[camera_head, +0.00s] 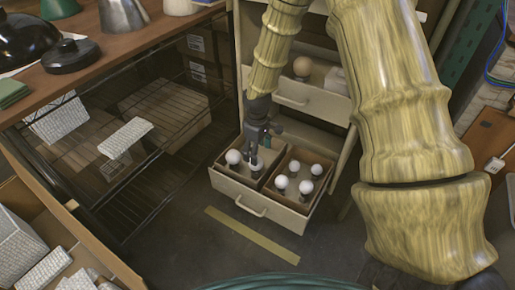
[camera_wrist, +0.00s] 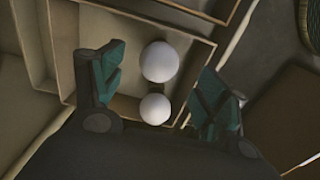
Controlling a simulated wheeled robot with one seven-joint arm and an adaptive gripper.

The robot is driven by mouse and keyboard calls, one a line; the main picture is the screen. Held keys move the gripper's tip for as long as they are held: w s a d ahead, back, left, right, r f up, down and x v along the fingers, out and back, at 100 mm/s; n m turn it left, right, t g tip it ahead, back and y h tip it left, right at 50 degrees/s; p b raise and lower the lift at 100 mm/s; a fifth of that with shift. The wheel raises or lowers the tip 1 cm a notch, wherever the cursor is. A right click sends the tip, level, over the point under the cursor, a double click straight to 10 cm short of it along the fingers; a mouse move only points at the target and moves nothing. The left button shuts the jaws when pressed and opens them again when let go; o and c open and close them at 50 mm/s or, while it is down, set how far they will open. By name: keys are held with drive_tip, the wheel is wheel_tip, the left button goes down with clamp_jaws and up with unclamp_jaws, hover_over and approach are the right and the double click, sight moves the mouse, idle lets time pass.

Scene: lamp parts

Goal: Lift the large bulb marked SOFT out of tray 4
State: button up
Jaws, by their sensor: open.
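The pulled-out drawer (camera_head: 229,187) has two trays side by side. The left tray (camera_head: 219,162) holds two white bulbs, one at the left (camera_head: 233,157) and one at the right (camera_head: 256,163). The right tray (camera_head: 290,203) holds several more white bulbs (camera_head: 306,187). My gripper (camera_head: 262,150) points down over the left tray. In the wrist view its fingers (camera_wrist: 160,80) are open, with a larger bulb (camera_wrist: 160,62) and a smaller bulb (camera_wrist: 155,109) showing between them. I cannot see contact. No SOFT mark or tray number can be read.
Another drawer (camera_head: 312,105) above and behind holds a brownish ball (camera_head: 302,66) and a white box. A wire rack (camera_head: 150,120) stands left under the wooden bench (camera_head: 120,45). A cardboard box (camera_head: 70,235) is at lower left. Floor in front of the drawer is mostly clear.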

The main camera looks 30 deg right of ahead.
wheel_tip(320, 180, down, 7)
drive_tip(key=b, duration=0.3)
drive_tip(key=shift+f, duration=0.2)
drive_tip(key=c, duration=1)
drive_tip(key=shift+r+p, duration=0.95)
drive_tip(key=shift+p, duration=0.3)
idle(0.4)
drive_tip(key=shift+r+p, duration=1.75)
drive_tip(key=shift+p, duration=0.45)
drive_tip(key=shift+r+p, duration=2)
drive_tip(key=shift+p, duration=0.25)
